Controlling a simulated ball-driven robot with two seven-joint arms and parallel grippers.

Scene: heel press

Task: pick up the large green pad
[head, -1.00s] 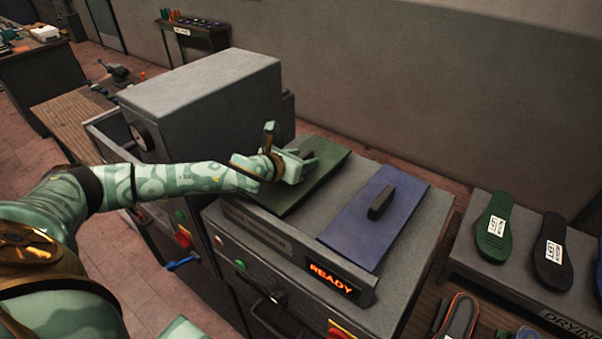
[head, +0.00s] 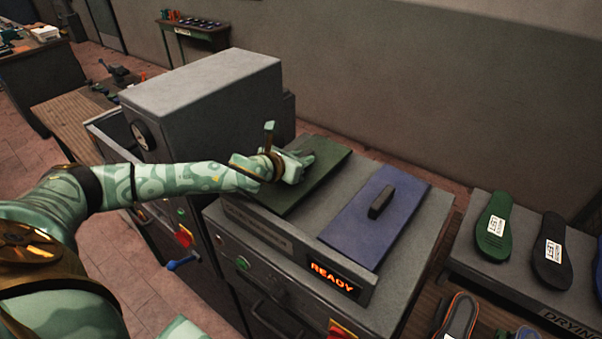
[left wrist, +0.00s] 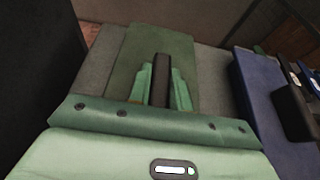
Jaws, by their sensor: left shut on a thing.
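The large green pad (head: 324,168) lies flat on the grey top of the machine, left of the blue pad (head: 374,217). It also shows in the left wrist view (left wrist: 188,50), with a dark upright handle (left wrist: 161,72) at its middle. My left gripper (head: 305,160) is over the green pad. In the left wrist view its two fingers (left wrist: 161,85) stand on either side of the handle and are shut on it. In the head view the hand hides the handle and part of the pad. My right gripper is not in view.
The blue pad has its own dark handle (head: 381,202). A lit READY display (head: 333,280) is on the machine's front edge. A tall grey housing (head: 205,95) stands to the left. A drying rack at right holds a green sole (head: 494,226) and a black sole (head: 552,250).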

